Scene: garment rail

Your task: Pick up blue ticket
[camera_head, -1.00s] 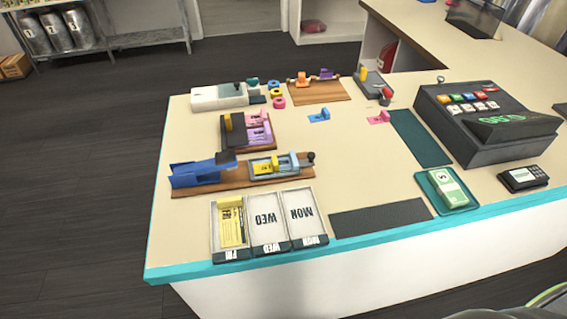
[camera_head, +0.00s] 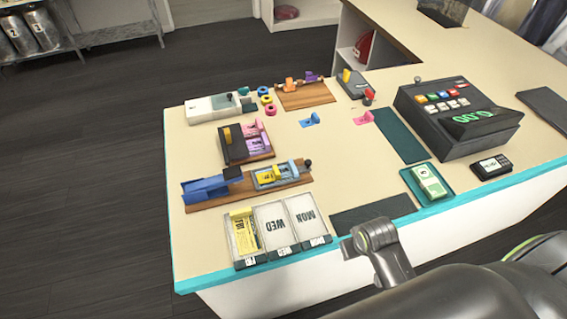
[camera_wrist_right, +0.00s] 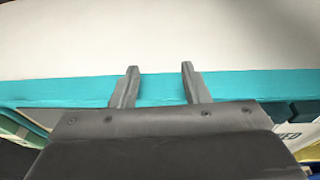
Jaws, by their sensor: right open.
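A small blue ticket (camera_head: 310,119) with a raised tab lies on the beige counter in the head view, left of a similar pink piece (camera_head: 363,117). Nothing touches it. My right gripper (camera_wrist_right: 159,68) is open and empty in the right wrist view, its two fingers apart against the counter's teal edge (camera_wrist_right: 60,90). The blue ticket cannot be made out in that view. In the head view only part of my right arm shows at the lower right, far nearer than the ticket. My left gripper is not in view.
A cash register (camera_head: 460,115) stands right of the green mat (camera_head: 400,136). Day trays (camera_head: 275,228), a wooden board with a blue holder (camera_head: 207,188) and a dark ticket block (camera_head: 233,148) stand left. The counter around the blue ticket is clear.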

